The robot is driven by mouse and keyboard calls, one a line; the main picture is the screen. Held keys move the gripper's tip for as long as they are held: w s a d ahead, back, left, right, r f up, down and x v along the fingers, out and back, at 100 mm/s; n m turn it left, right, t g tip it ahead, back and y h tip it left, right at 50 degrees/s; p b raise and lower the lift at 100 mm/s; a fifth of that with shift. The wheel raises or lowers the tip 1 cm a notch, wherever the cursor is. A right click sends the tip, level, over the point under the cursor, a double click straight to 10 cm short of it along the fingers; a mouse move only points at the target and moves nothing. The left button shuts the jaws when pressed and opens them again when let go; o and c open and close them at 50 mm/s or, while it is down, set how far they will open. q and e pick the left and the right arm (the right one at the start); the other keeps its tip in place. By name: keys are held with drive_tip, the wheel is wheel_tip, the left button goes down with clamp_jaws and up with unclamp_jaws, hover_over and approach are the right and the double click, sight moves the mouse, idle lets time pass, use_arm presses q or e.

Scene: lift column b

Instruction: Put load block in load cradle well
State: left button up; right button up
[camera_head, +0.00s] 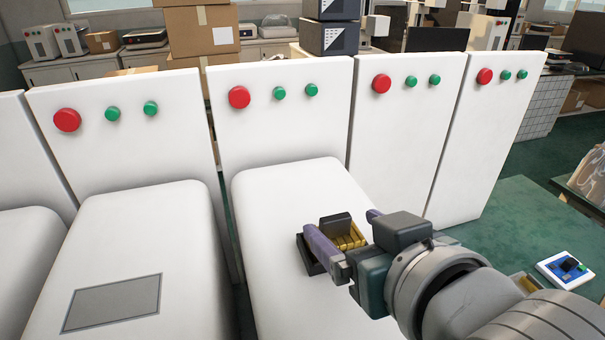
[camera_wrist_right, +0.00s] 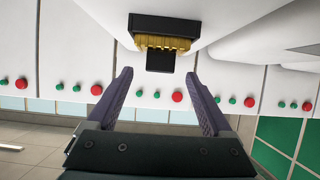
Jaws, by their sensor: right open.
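A dark load block (camera_head: 335,222) shows at the gold-lined load cradle well (camera_head: 350,240) on top of a white column. In the right wrist view the block (camera_wrist_right: 160,62) sits at the gold fringe of the black cradle (camera_wrist_right: 165,24), apparently in the well; how deep I cannot tell. My right gripper (camera_head: 341,227) is open, its purple fingers spread to either side of the block in the head view. In the wrist view the fingertips (camera_wrist_right: 160,80) are apart and nothing is between them. The gripper hides part of the cradle. My left gripper is not in view.
White panels (camera_head: 285,120) with red and green buttons stand behind the columns. A neighbouring white column (camera_head: 150,225) has a grey plate (camera_head: 113,303) on top. A small blue-and-white device (camera_head: 564,270) lies at the right on a green surface (camera_head: 510,225).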

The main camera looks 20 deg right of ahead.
drive_tip(key=shift+v, duration=1.45)
drive_tip(key=s+d+f+g, duration=0.1)
drive_tip(key=s, duration=0.1)
drive_tip(key=s+d+f+g, duration=0.1)
drive_tip(key=s, duration=0.1)
drive_tip(key=s+d+f+g, duration=0.1)
drive_tip(key=s, duration=0.1)
drive_tip(key=shift+d+g, duration=0.1)
drive_tip(key=shift+g, duration=0.3)
drive_tip(key=s+d+n+g, duration=0.15)
drive_tip(key=s+g, duration=0.35)
drive_tip(key=s, duration=0.5)
wheel_tip(320, 180, up, 23)
drive_tip(key=p, duration=2.4)
drive_tip(key=shift+s+d, duration=0.15)
drive_tip(key=shift+s, duration=0.35)
drive_tip(key=shift+f, duration=0.1)
drive_tip(key=shift+s+d, duration=0.1)
